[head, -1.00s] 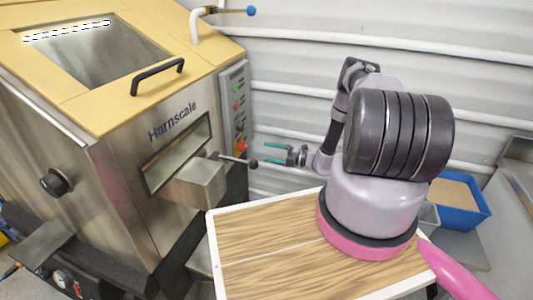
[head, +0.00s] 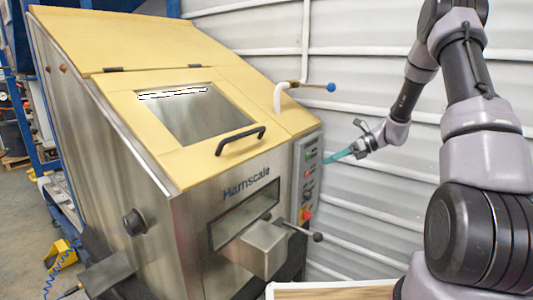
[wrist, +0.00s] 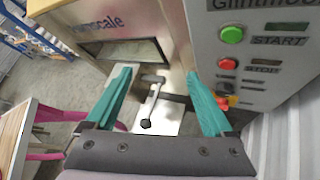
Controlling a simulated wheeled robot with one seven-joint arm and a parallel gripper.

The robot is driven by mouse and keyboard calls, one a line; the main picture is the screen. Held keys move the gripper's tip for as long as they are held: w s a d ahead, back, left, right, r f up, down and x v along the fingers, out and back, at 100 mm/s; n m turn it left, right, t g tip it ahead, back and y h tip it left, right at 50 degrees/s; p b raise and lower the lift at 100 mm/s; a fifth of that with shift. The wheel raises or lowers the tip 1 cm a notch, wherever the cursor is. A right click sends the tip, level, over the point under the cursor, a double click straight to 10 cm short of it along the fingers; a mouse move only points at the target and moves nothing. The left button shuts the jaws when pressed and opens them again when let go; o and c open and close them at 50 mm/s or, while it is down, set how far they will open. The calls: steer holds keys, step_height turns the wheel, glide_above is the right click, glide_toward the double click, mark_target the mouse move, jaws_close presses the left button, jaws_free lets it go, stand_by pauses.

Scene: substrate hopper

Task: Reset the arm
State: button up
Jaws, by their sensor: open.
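My gripper (head: 340,155) has teal fingers and is in the air just right of the hopper's control panel in the head view. In the wrist view my gripper (wrist: 158,100) shows its two fingers spread wide with nothing between them. My arm rises from the lower right of the head view and bends down to the gripper. The hopper (head: 160,205) is a steel machine with a yellow top and a black-handled lid (head: 190,120), which looks closed.
The control panel (head: 308,180) has green and red buttons; START (wrist: 231,35) shows up close. A lever with a black knob (head: 318,237) sticks out by the front chute (head: 262,248). A blue-knobbed valve (head: 331,87) is behind. A wooden tabletop (head: 335,292) is at the bottom.

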steer(key=s+a+r+n+h, duration=0.1)
steer(key=s+r+n+h, duration=0.2)
steer(key=s+r+n, duration=0.5)
steer(key=s+d+r+n+t+h, duration=0.1)
steer(key=s+r+n+t+h, duration=0.2)
steer(key=s+r+n, duration=0.3)
steer(key=s+d+r+n+t+h, duration=0.2)
steer(key=s+r+n, duration=0.4)
steer(key=s+r, duration=0.5)
steer(key=s+t+h, duration=0.1)
steer(key=s+h, duration=0.1)
steer(key=s, duration=0.3)
steer(key=shift+d+r+n, duration=0.2)
steer(key=shift+r+n, duration=0.05)
steer(key=shift+n, duration=0.05)
steer(key=shift+c, duration=0.4)
